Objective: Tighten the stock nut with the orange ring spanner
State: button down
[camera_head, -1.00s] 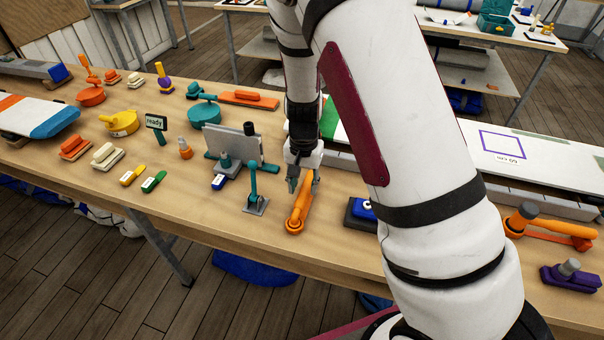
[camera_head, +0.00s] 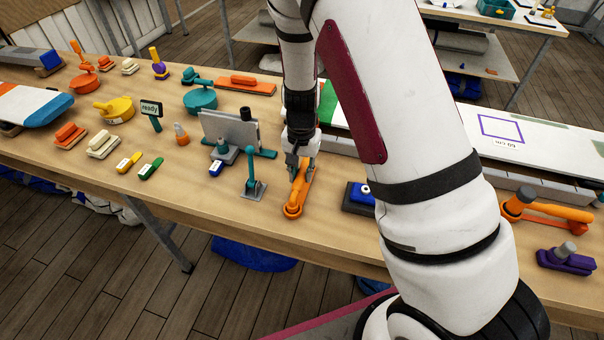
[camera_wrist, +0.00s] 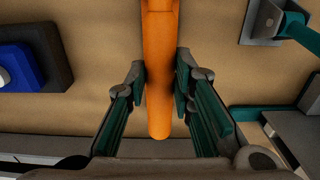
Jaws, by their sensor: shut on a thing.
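The orange ring spanner (camera_head: 294,203) lies on the wooden bench, its ring end toward the front edge. My gripper (camera_head: 301,172) is down at the handle's far end, shut on it. In the wrist view my gripper (camera_wrist: 161,88) has one finger on each side of the orange handle (camera_wrist: 160,40). The spanner's ring is outside the wrist view. A dark block with a blue top and a small white round part (camera_head: 365,189) stands right of the spanner, partly behind my arm. I cannot tell which part is the stock nut.
A teal lever on a grey plate (camera_head: 254,189) stands close left of the spanner. Behind it is a grey upright plate (camera_head: 230,130) on a teal base. A long white board (camera_head: 540,142) lies at the back right. Orange (camera_head: 545,210) and purple (camera_head: 566,260) fittings sit far right.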

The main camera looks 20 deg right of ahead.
aim_at(301, 173)
jog(key=shift+r+p, duration=0.85)
jog(key=shift+r, duration=1.5)
